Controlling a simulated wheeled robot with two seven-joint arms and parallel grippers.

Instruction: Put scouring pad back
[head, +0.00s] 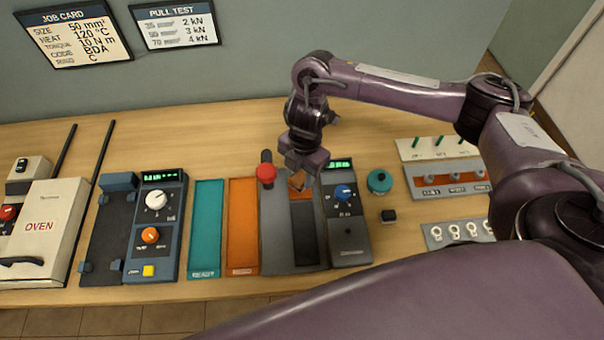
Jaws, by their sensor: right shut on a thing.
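My right gripper (299,180) reaches in from the right and points down over the grey device with the red knob. It is shut on a small brown-orange piece (298,184), which looks like the scouring pad; the fingers hide most of it. An orange patch (303,194) shows just below, on the device's dark strip; I cannot tell whether the held piece touches it. My left gripper is not in view.
The grey device (276,245) has a red knob (266,173) close left of my gripper and a display unit (347,235) at right. Orange (243,235) and teal (207,235) trays lie left. The table behind is clear.

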